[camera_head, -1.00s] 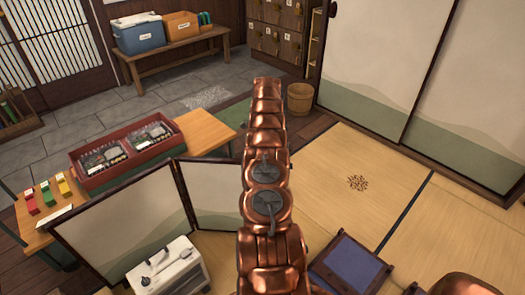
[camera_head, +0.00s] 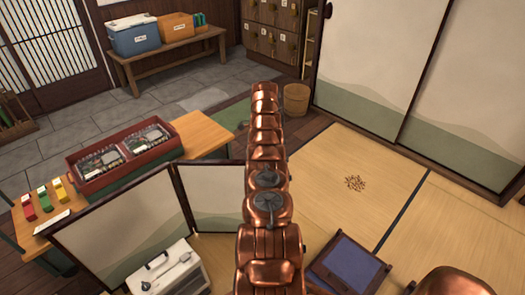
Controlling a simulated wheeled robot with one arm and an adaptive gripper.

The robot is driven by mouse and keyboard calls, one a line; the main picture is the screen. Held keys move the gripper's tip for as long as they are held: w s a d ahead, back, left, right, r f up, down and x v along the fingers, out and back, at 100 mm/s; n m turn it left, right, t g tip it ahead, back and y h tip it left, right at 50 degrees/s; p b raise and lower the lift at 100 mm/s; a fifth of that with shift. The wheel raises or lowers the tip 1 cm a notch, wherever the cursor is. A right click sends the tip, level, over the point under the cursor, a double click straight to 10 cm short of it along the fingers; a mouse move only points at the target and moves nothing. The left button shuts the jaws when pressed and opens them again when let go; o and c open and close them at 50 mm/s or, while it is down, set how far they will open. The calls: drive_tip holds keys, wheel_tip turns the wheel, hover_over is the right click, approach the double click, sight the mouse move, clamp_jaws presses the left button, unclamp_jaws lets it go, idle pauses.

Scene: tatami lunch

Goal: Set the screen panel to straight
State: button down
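The folding screen has a wide left panel (camera_head: 115,225) and a narrower right panel (camera_head: 215,190), both pale with a green lower band and dark frames. The panels meet at a dark upright edge and stand at an angle to each other, not in one line. My copper arm reaches up the middle of the view and covers the right end of the right panel. My gripper cannot be made out; the far end of the arm shows only copper links.
A low wooden table (camera_head: 205,135) holding a red tray (camera_head: 130,178) stands behind the screen. A white box (camera_head: 180,275) sits in front of the left panel. A blue-topped frame (camera_head: 347,268) lies to the right.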

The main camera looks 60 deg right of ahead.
drive_tip(key=shift+w+a, duration=0.15)
drive_tip(key=shift+w, duration=0.05)
drive_tip(key=c, duration=1.3)
unclamp_jaws()
drive_tip(key=shift+o, duration=0.6)
drive_tip(key=shift+s, duration=0.1)
drive_tip(key=shift+s+a, duration=0.15)
drive_tip(key=shift+a, duration=0.05)
